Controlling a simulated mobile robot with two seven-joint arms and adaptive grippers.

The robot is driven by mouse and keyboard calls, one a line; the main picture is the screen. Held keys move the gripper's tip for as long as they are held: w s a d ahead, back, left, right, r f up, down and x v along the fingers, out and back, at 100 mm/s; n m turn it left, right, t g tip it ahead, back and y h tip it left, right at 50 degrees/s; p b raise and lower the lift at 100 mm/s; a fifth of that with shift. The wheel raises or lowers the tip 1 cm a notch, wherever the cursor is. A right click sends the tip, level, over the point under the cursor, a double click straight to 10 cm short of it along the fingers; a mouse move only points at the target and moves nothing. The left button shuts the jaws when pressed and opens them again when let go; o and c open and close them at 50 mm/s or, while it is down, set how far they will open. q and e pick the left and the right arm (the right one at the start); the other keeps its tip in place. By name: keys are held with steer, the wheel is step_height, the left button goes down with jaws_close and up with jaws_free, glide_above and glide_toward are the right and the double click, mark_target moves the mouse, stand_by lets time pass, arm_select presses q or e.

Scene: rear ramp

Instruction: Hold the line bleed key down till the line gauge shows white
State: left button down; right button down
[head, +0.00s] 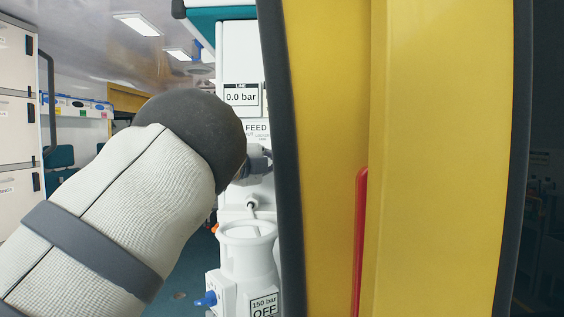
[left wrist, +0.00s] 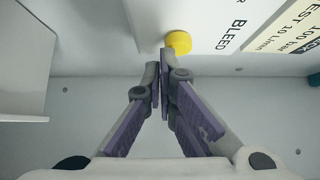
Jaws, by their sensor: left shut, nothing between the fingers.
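The line gauge (head: 241,98) in the head view is marked LINE and reads 0.0 bar in dark figures on a white face. The yellow bleed key (left wrist: 179,41) is on a white panel in the left wrist view, beside the printed word BLEED. My left gripper (left wrist: 163,60) is shut and empty, its fingertips right by the key and overlapping its lower edge in the picture. I cannot tell whether they touch or press it. In the head view my left arm covers much of the panel, and the key is not visible there. My right gripper is in neither view.
A yellow door edge (head: 335,120) with a dark seal and a red strip (head: 360,240) closes off the right of the head view. A white cylinder-like unit (head: 248,255) marked 150 bar OFF stands below the gauge. White cabinets (head: 18,100) line the far left.

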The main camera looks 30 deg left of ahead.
arm_select(q)
steer(key=shift+s+d+r, duration=0.1)
steer(key=shift+s+r, duration=0.05)
steer(key=shift+s, duration=2.4)
